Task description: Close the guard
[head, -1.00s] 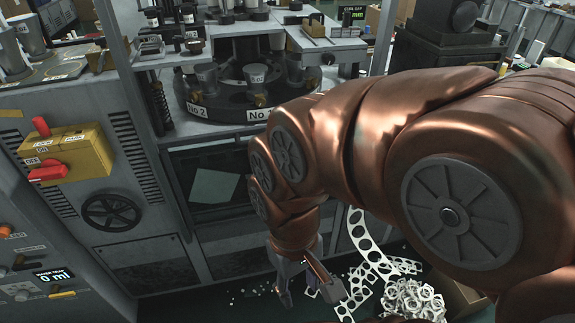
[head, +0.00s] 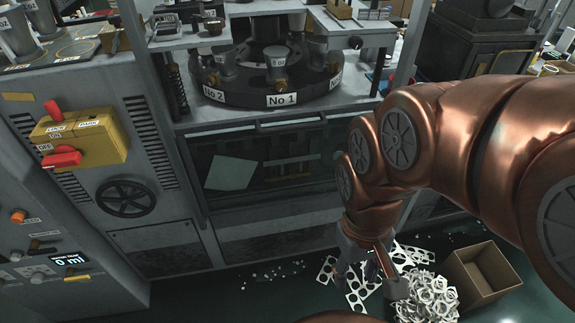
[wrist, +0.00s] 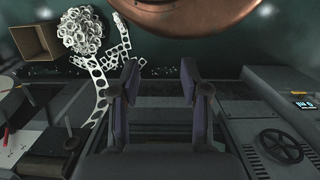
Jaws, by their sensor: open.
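The machine front has a dark, see-through panel (head: 290,160) below the round cup turret, which appears to be the guard. A bar runs along its top edge, and a pale sheet shows behind it. The turret space above the panel looks uncovered. My gripper (head: 370,272) hangs low in front of the machine, to the right of and below the panel, apart from it. In the wrist view my gripper (wrist: 160,80) is open, its two dark fingers apart with nothing between them. My arm hides the panel's right end.
A yellow switch box (head: 100,143) with red handles and a handwheel (head: 126,198) are on the machine's left side. A cardboard box (head: 480,272), a heap of white rings (head: 428,290) and scrap strips (head: 356,292) lie on the floor at right.

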